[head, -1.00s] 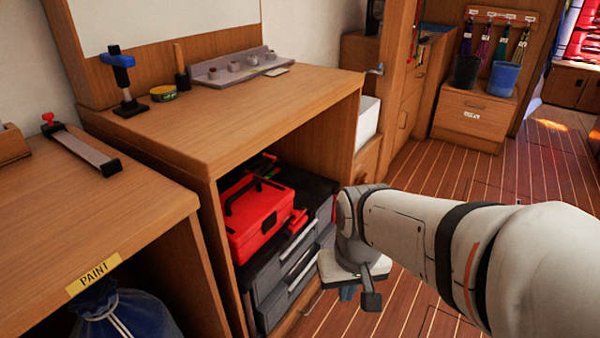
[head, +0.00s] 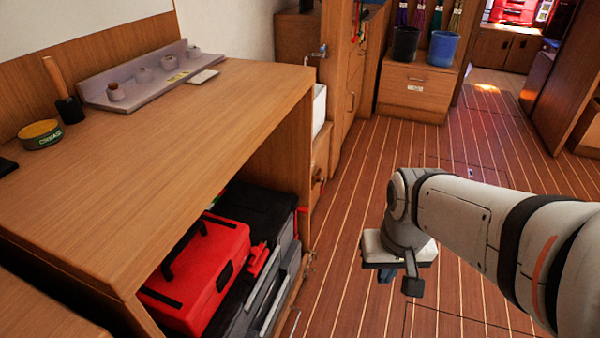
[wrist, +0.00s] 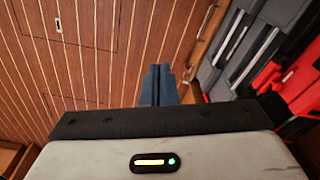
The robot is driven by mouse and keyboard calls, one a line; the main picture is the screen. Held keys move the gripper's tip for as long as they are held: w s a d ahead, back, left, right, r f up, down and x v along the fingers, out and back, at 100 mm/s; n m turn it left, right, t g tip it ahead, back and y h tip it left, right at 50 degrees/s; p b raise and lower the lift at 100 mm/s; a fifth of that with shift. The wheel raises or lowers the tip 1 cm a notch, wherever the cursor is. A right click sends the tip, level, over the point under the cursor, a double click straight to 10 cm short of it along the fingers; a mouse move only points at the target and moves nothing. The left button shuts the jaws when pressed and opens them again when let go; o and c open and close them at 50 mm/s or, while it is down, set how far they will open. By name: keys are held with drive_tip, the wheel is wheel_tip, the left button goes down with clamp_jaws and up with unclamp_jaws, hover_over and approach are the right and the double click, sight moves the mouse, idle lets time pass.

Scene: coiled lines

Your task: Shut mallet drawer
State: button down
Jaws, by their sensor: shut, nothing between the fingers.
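No drawer in view carries a readable mallet label, so I cannot tell which one is the mallet drawer. A grey drawer unit (head: 285,262) stands under the workbench, below and beside a red toolbox (head: 200,270). In the wrist view its grey drawer fronts (wrist: 240,45) show at the upper right. A mallet with a wooden handle (head: 62,92) stands on the bench top. My gripper (head: 386,275) hangs over the open floor, right of the bench and apart from it. Its blue fingers (wrist: 160,85) are together and empty.
The workbench (head: 180,140) fills the left, with a grey rack (head: 145,75) and a green tin (head: 40,134) on top. A wooden cabinet with buckets (head: 415,92) stands at the back. The plank floor (head: 350,200) between is clear.

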drive_tip(key=w+a+f+m+g+y+p, duration=0.1)
drive_tip(key=w+a+f+m+g+y, duration=0.2)
drive_tip(key=w+f+m+y, duration=0.35)
drive_tip(key=w+a+f+m+g+y+p, duration=0.2)
drive_tip(key=w+a+f+m+y, duration=0.15)
drive_tip(key=w+f+y, duration=0.45)
drive_tip(key=m+t+y+b, duration=0.2)
drive_tip(key=m+t+y, duration=0.1)
drive_tip(key=m+t, duration=0.8)
approach(289, 268)
drive_tip(key=shift+m+g+h, duration=0.25)
drive_tip(key=shift+m+g, duration=0.25)
drive_tip(key=x, duration=0.7)
drive_tip(key=shift+w+d+r, duration=0.15)
drive_tip(key=shift+w+r, duration=0.05)
drive_tip(key=shift+w, duration=0.15)
